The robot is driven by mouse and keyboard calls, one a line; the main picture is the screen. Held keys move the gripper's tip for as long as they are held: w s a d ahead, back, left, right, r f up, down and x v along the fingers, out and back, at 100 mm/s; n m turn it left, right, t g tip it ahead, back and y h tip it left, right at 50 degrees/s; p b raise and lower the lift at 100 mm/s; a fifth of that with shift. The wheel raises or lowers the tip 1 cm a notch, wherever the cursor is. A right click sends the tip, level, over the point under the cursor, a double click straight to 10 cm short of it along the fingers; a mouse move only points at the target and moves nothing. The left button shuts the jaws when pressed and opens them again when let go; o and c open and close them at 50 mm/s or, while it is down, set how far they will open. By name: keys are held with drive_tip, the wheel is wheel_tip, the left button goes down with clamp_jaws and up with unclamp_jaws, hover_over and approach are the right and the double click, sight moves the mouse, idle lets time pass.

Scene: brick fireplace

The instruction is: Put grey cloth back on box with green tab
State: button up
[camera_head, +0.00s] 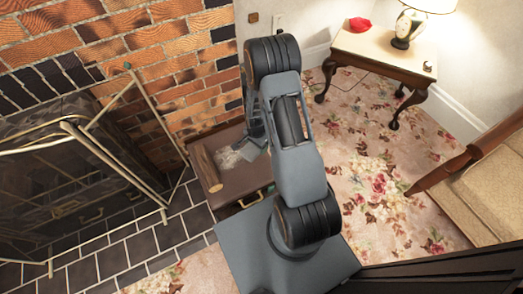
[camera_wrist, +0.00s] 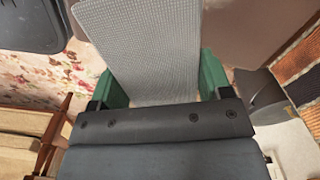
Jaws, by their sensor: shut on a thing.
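My gripper (camera_wrist: 163,84) has green fingers, one on each side of a light grey textured cloth (camera_wrist: 148,38) in the wrist view. It is shut on the cloth, which stretches out beyond the fingertips. In the head view, the brown box (camera_head: 237,192) stands on the floor by the hearth, with a small handle on its front. A pale grey patch, probably the cloth (camera_head: 238,156), shows over the box top beside my arm. My arm hides part of the box and most of the gripper. I cannot make out a green tab on the box.
A wooden log (camera_head: 206,169) lies on the box's left side. A metal fire screen (camera_head: 90,150) stands left, before the brick fireplace (camera_head: 130,45). A side table (camera_head: 375,47) with a lamp and red object stands back right. A cushioned seat (camera_head: 490,190) is at right. Flowered carpet lies between.

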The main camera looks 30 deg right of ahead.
drive_tip(key=d+f, duration=0.1)
drive_tip(key=w+d+f+b, duration=0.1)
drive_tip(key=f, duration=0.2)
drive_tip(key=shift+w+d+f, duration=0.1)
drive_tip(key=shift+w+d, duration=0.25)
drive_tip(key=shift+d, duration=0.05)
drive_tip(key=shift+w+d+f+b, duration=0.1)
drive_tip(key=shift+f+b, duration=0.3)
drive_tip(key=shift+f, duration=0.5)
drive_tip(key=shift+w+d+f+b, duration=0.1)
drive_tip(key=shift+f+b, duration=0.25)
drive_tip(key=shift+f, duration=0.5)
drive_tip(key=shift+s+f, duration=0.1)
drive_tip(key=o, duration=0.9)
